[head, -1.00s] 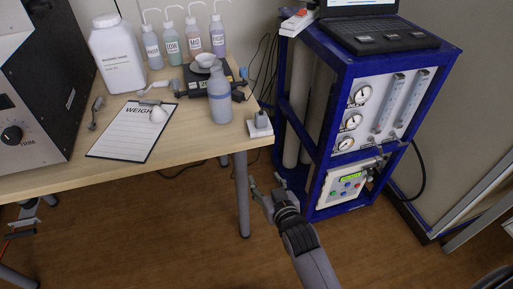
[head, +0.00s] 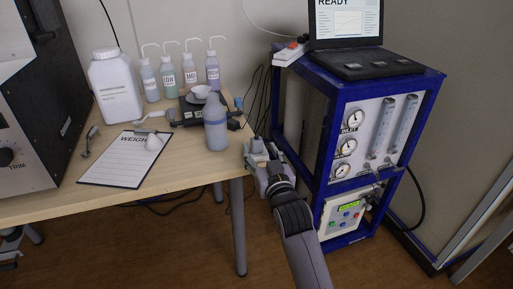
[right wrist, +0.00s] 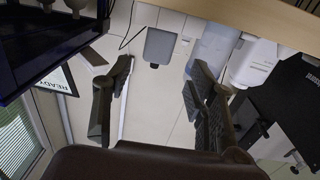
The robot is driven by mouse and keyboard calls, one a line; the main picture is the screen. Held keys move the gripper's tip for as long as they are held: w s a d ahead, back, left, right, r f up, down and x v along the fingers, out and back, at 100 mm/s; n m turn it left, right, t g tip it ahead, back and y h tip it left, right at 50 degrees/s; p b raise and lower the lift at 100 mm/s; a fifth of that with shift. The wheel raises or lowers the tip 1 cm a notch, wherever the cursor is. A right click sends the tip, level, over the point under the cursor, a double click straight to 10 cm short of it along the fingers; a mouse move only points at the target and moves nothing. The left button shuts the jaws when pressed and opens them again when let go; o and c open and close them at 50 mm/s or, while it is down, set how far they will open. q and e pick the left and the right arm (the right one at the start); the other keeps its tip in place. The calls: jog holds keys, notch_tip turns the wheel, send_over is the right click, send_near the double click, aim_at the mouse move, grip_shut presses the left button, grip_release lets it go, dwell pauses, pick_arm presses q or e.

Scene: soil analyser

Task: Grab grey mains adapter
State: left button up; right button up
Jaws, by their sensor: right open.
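In the right wrist view, which is upside down, the adapter (right wrist: 160,47) is a plain grey block with a small dark part at one end. It shows in the gap between the two fingers of my right gripper (right wrist: 160,95), beyond their tips. These fingers are spread and hold nothing. My left gripper is not in view.
A clipboard (head: 120,165) and a white jug (head: 115,90) are farther left. The blue-framed rack (head: 330,140) with a laptop (head: 345,30) stands close on the right.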

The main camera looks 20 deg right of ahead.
aim_at(258, 143)
jog(key=shift+w+d+f+b, duration=0.15)
jog(key=shift+w+b, duration=0.2)
jog(key=shift+w, duration=1.2)
jog(key=shift+w+d+b, duration=0.15)
jog(key=shift+w+b, duration=0.15)
jog(key=shift+w, duration=1.2)
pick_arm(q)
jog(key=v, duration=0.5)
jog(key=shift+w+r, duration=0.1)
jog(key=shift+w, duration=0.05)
pick_arm(e)
grip_shut()
